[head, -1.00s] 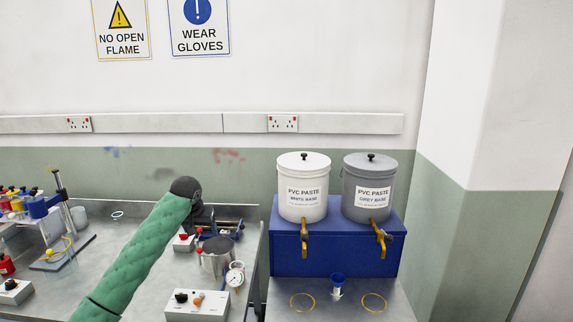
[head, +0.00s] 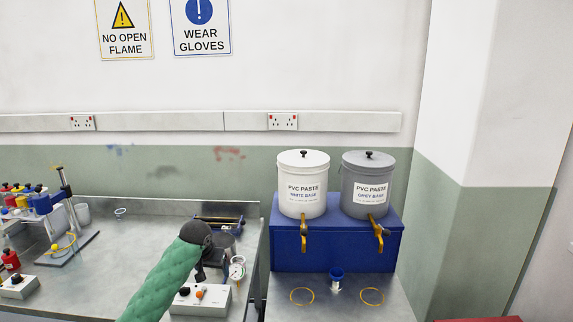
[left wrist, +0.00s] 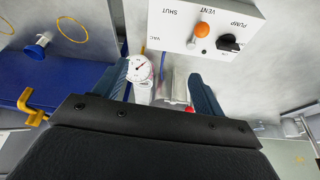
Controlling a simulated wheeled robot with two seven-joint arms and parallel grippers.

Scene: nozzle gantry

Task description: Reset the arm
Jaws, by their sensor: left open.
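My left arm (head: 160,285), in a green quilted sleeve, comes in from the bottom left of the head view and ends in a dark wrist (head: 196,234). The left gripper (head: 201,271) hangs below the wrist over the steel bench, partly hidden by it. In the left wrist view the gripper (left wrist: 160,90) has its two dark blue fingers wide apart, with nothing held between them. A round gauge (left wrist: 139,68) shows beside one finger there, and the pump and vent control box (left wrist: 205,25) lies beyond the fingertips. My right gripper is in neither view.
White (head: 302,190) and grey (head: 367,187) PVC paste pails sit on a blue stand (head: 340,245) with taps. Colour bottles (head: 20,198) and a small stand (head: 65,245) are at left.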

